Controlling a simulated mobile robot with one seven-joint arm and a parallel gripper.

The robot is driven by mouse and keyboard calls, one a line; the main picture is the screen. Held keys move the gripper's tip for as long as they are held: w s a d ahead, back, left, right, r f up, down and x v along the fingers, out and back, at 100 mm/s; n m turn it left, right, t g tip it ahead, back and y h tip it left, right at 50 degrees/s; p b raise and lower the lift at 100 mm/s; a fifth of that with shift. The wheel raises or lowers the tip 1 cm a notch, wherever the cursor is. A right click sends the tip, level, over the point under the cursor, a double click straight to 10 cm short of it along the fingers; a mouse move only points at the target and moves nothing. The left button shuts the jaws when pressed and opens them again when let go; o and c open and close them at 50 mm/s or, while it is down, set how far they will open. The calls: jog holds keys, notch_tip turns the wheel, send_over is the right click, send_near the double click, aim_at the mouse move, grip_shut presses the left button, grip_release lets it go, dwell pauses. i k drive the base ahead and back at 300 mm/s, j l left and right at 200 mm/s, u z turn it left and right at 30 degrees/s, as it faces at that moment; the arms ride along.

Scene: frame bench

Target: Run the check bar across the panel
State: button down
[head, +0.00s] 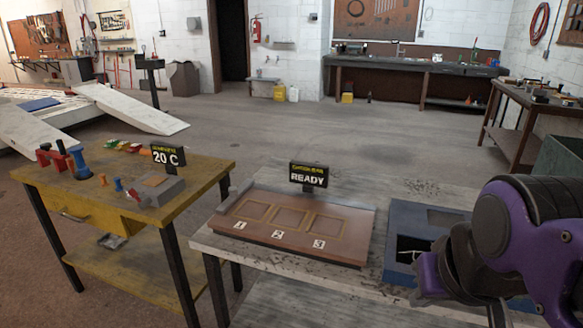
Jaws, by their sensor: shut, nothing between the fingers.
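The panel (345,228) is a brown board on the pale bench, with three framed squares marked 1, 2 and 3 from left to right. A small black sign reading READY (308,176) stands at the panel's back edge. My gripper (428,291) is at the lower right, low over the blue tray and right of the panel, apart from the grey bar. It is shut and holds nothing visible. My purple arm hides part of it and the tray's right side.
The blue tray (404,215) with a dark opening sits right of the panel. A yellow table (70,178) on the left carries coloured tools, a grey block (160,189) and a sign reading 20 C (167,157). A gap separates the tables. Open floor lies behind.

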aim_at(235, 192)
jog(key=i+j, duration=0.1)
jog(key=j, duration=0.25)
jog(key=i+j, duration=0.15)
jog(key=j, duration=0.15)
jog(key=i+j, duration=0.1)
jog(key=j, duration=0.25)
jog(key=i+j+z, duration=0.1)
jog(key=j, duration=0.2)
jog(key=i+j, duration=0.15)
jog(key=j, duration=0.2)
